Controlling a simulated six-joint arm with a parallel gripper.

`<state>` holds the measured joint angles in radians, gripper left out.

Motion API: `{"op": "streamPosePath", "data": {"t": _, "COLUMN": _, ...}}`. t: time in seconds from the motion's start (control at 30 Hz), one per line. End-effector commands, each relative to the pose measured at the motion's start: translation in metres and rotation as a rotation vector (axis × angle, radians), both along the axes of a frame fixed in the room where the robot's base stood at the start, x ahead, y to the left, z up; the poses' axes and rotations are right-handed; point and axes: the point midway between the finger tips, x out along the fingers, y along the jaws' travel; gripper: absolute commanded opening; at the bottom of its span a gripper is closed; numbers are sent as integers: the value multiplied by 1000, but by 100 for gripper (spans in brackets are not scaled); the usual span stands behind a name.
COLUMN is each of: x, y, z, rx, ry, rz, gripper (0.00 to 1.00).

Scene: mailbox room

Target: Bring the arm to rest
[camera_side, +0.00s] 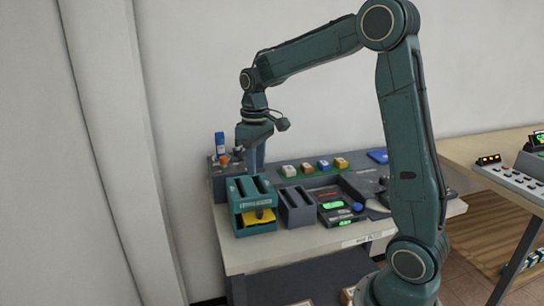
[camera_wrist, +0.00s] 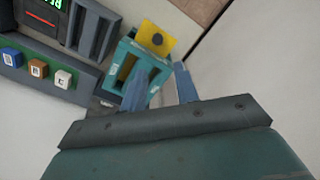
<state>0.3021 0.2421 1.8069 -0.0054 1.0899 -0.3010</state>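My arm is bent over the table, with my gripper (camera_side: 256,160) pointing down at the table's back left, just behind and above a teal slotted box (camera_side: 243,217). In the wrist view my gripper's two blue-grey fingers (camera_wrist: 160,88) are apart, with nothing visible held between them. The teal box also shows in the wrist view (camera_wrist: 124,58), beyond the fingers. A yellow piece with a dark dot (camera_wrist: 154,40) sticks out of it; in the side view the yellow piece (camera_side: 259,216) sits at the box's front opening.
A grey slotted holder (camera_side: 297,207) and a dark panel with green displays (camera_side: 334,206) stand right of the teal box. Several coloured blocks (camera_side: 323,165) line the back. A second table (camera_side: 470,150) is at right.

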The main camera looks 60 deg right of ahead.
Motion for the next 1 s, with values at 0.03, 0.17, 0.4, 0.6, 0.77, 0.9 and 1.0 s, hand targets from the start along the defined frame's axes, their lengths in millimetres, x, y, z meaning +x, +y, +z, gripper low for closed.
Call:
{"op": "streamPosePath", "data": {"t": 0.03, "x": 0, "y": 0, "z": 0, "rx": 0, "ry": 0, "rz": 0, "gripper": 31}}
{"op": "streamPosePath", "data": {"t": 0.17, "x": 0, "y": 0, "z": 0, "rx": 0, "ry": -1, "rz": 0, "gripper": 31}}
{"op": "streamPosePath", "data": {"t": 0.4, "x": -9, "y": 9, "z": 11, "rx": -8, "ry": -25, "rz": 1, "gripper": 31}}
{"op": "streamPosePath", "data": {"t": 0.6, "x": -31, "y": 30, "z": 31, "rx": -21, "ry": -82, "rz": 2, "gripper": 31}}
{"op": "streamPosePath", "data": {"t": 0.77, "x": -56, "y": 49, "z": 47, "rx": -30, "ry": -141, "rz": 2, "gripper": 31}}
{"op": "streamPosePath", "data": {"t": 0.9, "x": -80, "y": 65, "z": 58, "rx": -36, "ry": -193, "rz": 1, "gripper": 31}}
{"op": "streamPosePath", "data": {"t": 1.0, "x": -97, "y": 75, "z": 63, "rx": -37, "ry": -231, "rz": 2, "gripper": 31}}
